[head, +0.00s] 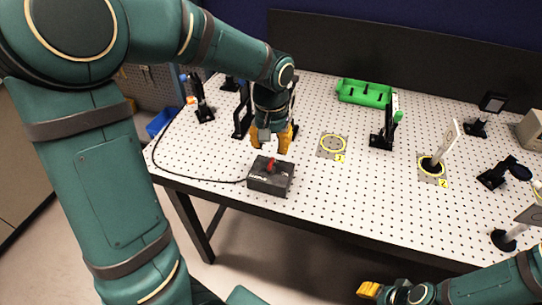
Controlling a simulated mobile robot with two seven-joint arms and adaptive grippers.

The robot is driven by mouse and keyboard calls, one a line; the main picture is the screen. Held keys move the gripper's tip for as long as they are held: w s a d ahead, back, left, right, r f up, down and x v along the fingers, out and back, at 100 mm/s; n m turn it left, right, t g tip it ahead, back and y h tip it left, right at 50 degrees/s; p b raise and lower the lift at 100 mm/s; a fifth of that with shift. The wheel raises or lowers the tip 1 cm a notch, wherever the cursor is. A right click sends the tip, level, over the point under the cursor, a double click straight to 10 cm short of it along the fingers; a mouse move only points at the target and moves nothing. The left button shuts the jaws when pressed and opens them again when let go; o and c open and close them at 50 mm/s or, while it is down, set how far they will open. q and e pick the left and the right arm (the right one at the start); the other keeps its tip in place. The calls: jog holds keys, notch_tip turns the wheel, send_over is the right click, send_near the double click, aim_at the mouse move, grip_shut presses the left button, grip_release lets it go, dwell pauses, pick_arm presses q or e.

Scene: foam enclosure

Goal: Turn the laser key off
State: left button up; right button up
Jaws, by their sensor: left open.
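A small dark box (270,181) stands near the front edge of the white perforated table, with a red key (270,164) on its top. A black cable runs from the box to the left. My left gripper (271,146) points down just above and behind the box, its orange fingers open and apart from the key. Which way the key is turned is too small to tell. My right gripper (368,290) shows its orange fingers at the bottom, below the table's front edge; its jaw state is unclear.
A green tray (364,93) lies at the back. Marked yellow rings (333,143) are on the table. Black optical mounts (384,135) stand at the middle, left and right. A white plate on a post (443,145) stands at the right.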

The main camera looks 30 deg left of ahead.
aim_at(271, 161)
pick_arm(q)
notch_tip(271, 161, up, 5)
jog(key=shift+f, duration=0.1)
dwell(0.7)
